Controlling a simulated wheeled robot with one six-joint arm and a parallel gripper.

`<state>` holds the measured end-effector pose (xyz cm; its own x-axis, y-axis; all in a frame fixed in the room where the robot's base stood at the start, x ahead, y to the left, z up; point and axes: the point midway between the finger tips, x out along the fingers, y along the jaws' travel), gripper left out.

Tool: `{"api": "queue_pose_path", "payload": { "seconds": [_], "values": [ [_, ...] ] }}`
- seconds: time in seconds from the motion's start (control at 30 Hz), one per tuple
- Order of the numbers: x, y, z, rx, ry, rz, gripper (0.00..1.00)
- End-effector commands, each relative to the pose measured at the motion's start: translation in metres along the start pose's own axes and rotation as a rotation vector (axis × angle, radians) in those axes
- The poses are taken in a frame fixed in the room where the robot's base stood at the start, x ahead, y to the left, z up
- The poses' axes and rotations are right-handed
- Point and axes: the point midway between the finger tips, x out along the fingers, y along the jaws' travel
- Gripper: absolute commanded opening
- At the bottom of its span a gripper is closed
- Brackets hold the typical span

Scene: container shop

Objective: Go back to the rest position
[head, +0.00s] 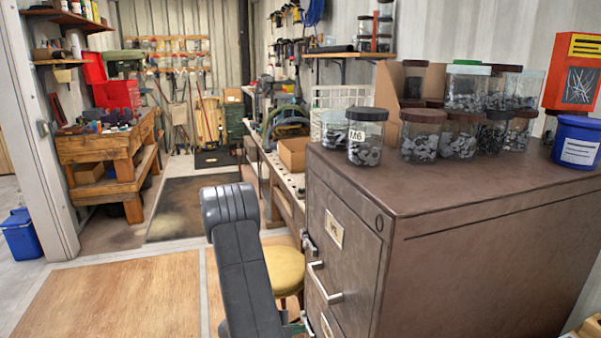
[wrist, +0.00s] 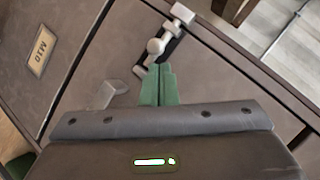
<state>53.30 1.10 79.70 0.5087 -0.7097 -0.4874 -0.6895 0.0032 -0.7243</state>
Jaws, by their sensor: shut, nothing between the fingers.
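My gripper (wrist: 158,84) shows in the wrist view as two green fingers pressed together with nothing between them. It is close in front of the brown metal filing cabinet (wrist: 205,70), beside a silver drawer handle (wrist: 165,36); I cannot tell if it touches. A drawer label reading M10 (wrist: 41,50) is at the left. In the head view my dark grey arm reaches down left of the cabinet (head: 470,190), and a bit of green from the gripper (head: 294,329) shows at the bottom edge. The rest of the gripper is hidden there.
A yellow stool (head: 284,268) is close behind my arm. A wooden workbench (head: 100,150) stands at the back left.

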Motion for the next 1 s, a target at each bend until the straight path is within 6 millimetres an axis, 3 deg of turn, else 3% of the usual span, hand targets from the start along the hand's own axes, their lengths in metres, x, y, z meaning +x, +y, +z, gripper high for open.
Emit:
{"api": "queue_pose_path", "payload": {
  "seconds": [0.17, 0.9, 1.0],
  "values": [
    [-0.022, -0.005, -0.013, 0.0, 0.001, 0.001, 0.0],
    [-0.123, -0.002, -0.012, 0.002, 0.0, 0.0, 0.0],
    [-0.109, -0.002, -0.014, 0.002, 0.009, 0.005, 0.0]
  ]
}}
